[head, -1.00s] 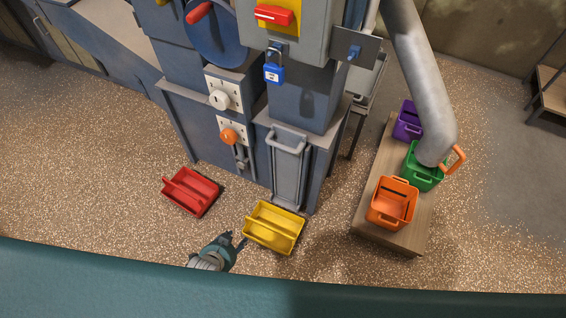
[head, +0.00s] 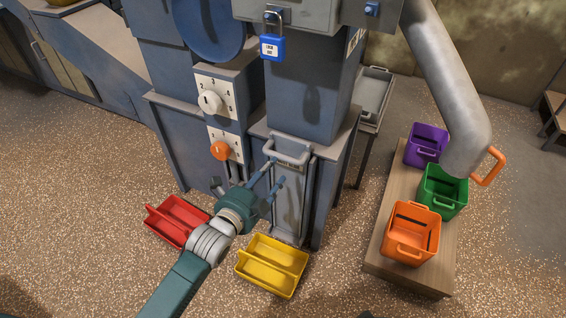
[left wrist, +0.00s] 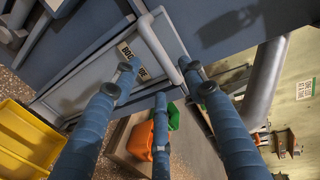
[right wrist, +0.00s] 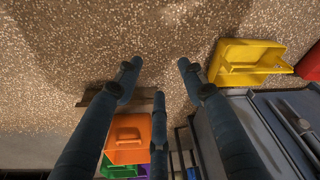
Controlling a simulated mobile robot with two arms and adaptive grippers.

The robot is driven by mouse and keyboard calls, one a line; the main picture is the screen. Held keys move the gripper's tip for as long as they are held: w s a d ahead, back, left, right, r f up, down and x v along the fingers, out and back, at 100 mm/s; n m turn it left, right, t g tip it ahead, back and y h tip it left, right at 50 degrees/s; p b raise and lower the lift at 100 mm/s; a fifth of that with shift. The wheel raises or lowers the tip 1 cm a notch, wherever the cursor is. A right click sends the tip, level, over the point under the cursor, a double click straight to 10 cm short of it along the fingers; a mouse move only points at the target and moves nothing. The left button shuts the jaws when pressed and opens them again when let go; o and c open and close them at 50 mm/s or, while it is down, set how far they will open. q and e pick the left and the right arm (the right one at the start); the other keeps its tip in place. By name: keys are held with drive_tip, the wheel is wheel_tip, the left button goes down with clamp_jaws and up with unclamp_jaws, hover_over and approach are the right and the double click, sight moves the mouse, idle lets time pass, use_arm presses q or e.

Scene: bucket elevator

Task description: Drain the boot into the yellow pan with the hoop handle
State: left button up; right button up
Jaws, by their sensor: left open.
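The boot's front (head: 289,205) is a tall grey panel low on the blue machine, with a grey hoop handle (head: 291,155) across its top. It also shows in the left wrist view, with a partly hidden label on the panel (left wrist: 122,75). The yellow pan (head: 271,265) stands on the floor in front of the panel. My left gripper (head: 276,174) is open close to the hoop handle, its fingertips either side of the bar's line; I cannot tell whether they touch it. My right gripper (right wrist: 160,70) has its fingers apart, empty, over floor.
A red pan (head: 176,220) stands left, beside my left arm. Orange (head: 410,235), green (head: 442,190) and purple (head: 426,145) bins stand on a wooden board at right, under a grey spout (head: 455,90). An orange knob (head: 220,150) and blue padlock (head: 271,47) are on the machine.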

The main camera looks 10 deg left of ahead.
sight(283, 159)
use_arm(q)
drive_tip(key=shift+b+x, duration=0.85)
drive_tip(key=shift+x, duration=3.45)
use_arm(e)
drive_tip(key=w+v, duration=0.1)
drive_tip(key=v, duration=0.5)
drive_tip(key=shift+w+r, duration=0.55)
drive_tip(key=shift+w, duration=0.1)
use_arm(q)
clamp_jaws()
